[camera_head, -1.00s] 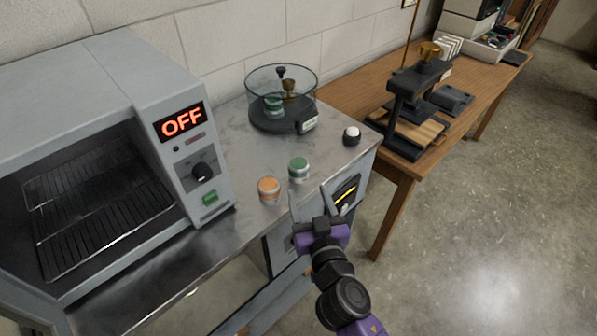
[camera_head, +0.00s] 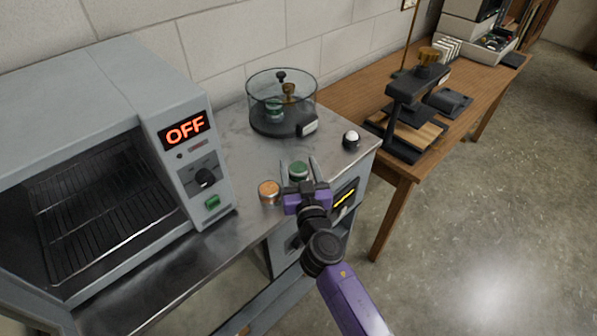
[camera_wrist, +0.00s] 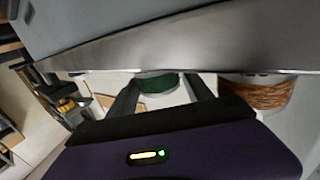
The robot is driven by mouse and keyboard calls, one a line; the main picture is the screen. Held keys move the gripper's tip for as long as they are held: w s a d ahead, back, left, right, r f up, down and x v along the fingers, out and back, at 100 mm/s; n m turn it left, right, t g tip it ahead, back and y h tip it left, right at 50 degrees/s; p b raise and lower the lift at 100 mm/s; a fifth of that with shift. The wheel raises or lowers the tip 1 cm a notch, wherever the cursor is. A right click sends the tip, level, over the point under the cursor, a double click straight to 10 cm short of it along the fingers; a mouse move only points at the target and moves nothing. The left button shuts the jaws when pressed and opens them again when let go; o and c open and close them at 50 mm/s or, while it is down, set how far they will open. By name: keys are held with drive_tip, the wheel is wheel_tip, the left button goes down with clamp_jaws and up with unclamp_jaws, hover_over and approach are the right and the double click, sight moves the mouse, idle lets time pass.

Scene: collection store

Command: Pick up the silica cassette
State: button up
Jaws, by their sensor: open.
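Two small round silica cassettes stand on the metal bench top: a green one (camera_head: 299,170) and an orange one (camera_head: 268,192) to its left. I cannot tell which one the task means. My gripper (camera_head: 299,164) is open and empty at the bench's front edge, with its fingers on either side of the green cassette in the picture. In the wrist view the green cassette (camera_wrist: 157,83) shows between the fingers, partly hidden by a grey metal edge. The orange cassette (camera_wrist: 258,92) shows outside the fingers there, at right. Contact with the green cassette cannot be made out.
An oven (camera_head: 195,165) reading OFF, its door open, stands at left. A clear round vessel (camera_head: 262,98) holding another green cassette (camera_head: 274,110) stands behind. A white-topped black knob (camera_head: 351,139) is at the bench's right corner. A wooden table (camera_head: 345,91) with a black press (camera_head: 392,110) adjoins.

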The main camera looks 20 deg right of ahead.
drive_tip(key=c, duration=1.2)
drive_tip(key=shift+o, duration=0.2)
